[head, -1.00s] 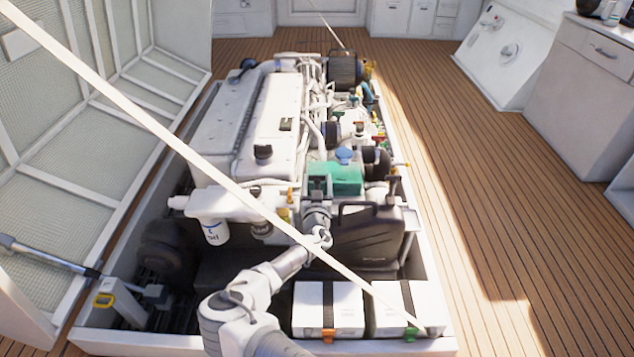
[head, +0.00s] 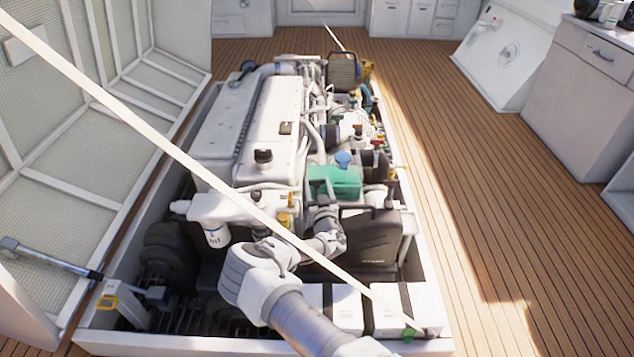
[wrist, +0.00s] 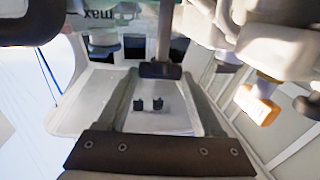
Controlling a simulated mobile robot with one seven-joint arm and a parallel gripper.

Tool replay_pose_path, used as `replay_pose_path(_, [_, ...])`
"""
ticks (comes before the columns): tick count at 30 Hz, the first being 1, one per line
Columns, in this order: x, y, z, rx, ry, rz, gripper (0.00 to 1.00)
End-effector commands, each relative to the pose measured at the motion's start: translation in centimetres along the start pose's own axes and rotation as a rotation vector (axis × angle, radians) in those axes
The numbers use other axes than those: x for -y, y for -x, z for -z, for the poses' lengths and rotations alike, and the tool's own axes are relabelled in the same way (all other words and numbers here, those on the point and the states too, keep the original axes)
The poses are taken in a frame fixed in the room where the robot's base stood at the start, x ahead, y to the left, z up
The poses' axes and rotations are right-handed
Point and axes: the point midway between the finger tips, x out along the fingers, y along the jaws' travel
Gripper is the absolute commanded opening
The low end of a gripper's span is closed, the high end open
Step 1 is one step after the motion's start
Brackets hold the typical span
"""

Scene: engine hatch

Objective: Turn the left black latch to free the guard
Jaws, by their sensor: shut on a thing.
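In the wrist view the two long grey fingers of my gripper (wrist: 160,76) run away from the dark hand plate. Between their far ends is a dark block on a grey stem (wrist: 163,38), which I take for the black latch (wrist: 158,70). My gripper is shut on it. A pale flat panel with two small black nubs (wrist: 148,104) shows between the fingers; I cannot tell if it is the guard. In the head view my gripper (head: 322,205) is at the engine's near end, just below the green tank (head: 336,181). The latch is too small to make out there.
A black canister (head: 372,240) stands close on the right of my gripper. A white filter (head: 216,234) hangs on the left. White batteries (head: 395,312) lie at the front, partly behind my arm. A pale strut (head: 150,130) crosses the head view.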

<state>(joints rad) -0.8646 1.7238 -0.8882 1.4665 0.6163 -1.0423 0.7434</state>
Motion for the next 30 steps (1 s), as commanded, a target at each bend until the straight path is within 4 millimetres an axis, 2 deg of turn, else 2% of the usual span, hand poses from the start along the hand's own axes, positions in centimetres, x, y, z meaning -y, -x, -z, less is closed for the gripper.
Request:
replay_pose_path(1, [-0.4, -0.1, 0.5, -0.001, -0.007, 0.020, 0.12])
replay_pose_path(30, [-1.7, -0.6, -0.2, -0.004, 0.003, 0.685, 0.12])
